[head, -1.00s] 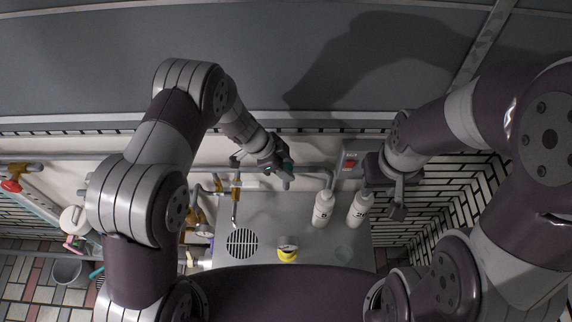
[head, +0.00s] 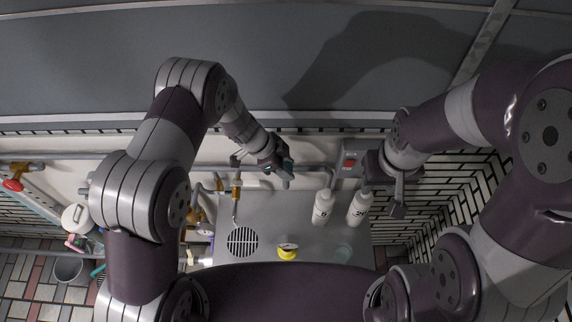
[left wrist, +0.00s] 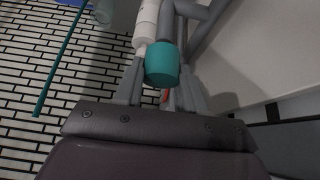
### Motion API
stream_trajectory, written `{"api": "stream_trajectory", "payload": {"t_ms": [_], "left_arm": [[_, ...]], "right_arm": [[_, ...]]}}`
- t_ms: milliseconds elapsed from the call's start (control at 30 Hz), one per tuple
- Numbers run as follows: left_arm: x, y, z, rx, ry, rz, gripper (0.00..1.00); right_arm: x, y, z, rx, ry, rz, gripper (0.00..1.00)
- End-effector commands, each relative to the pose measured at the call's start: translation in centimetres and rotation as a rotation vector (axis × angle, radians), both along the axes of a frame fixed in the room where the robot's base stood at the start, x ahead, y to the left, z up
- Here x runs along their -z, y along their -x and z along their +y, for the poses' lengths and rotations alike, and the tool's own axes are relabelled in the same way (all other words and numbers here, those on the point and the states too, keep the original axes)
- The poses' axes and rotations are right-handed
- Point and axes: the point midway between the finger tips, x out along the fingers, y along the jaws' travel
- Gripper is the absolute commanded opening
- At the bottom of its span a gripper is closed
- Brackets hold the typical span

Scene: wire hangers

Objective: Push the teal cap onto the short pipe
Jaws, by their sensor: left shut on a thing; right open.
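The teal cap (left wrist: 161,64) is held between the fingers of my left gripper (left wrist: 160,88) in the left wrist view, its round end facing the camera. In the head view my left gripper (head: 284,177) is at the wall pipes above the counter, with a bit of teal (head: 288,163) showing at it. Grey pipes (left wrist: 197,32) and a white pipe-like piece (left wrist: 147,24) show just beyond the cap. I cannot tell which one is the short pipe, or whether the cap touches it. My right gripper (head: 397,202) is open and empty, right of the bottles.
Two white bottles (head: 323,207) stand on the grey counter (head: 270,217), near a yellow-rimmed item (head: 287,252), a pale teal disc (head: 343,253) and a round drain grille (head: 242,241). A box with a red switch (head: 350,163) is on the wall. Brass valves (head: 196,212) lie left.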

Motion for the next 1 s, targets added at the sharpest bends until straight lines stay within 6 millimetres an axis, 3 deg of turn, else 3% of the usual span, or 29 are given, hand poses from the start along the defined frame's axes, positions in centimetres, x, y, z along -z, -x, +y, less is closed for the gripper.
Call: {"api": "stream_trajectory", "payload": {"t_ms": [1000], "left_arm": [[0.48, -0.02, -0.02, 0.0, 0.0, 0.0, 0.07]], "right_arm": [[-0.38, 0.01, 0.0, 0.0, 0.0, 0.0, 0.43]]}}
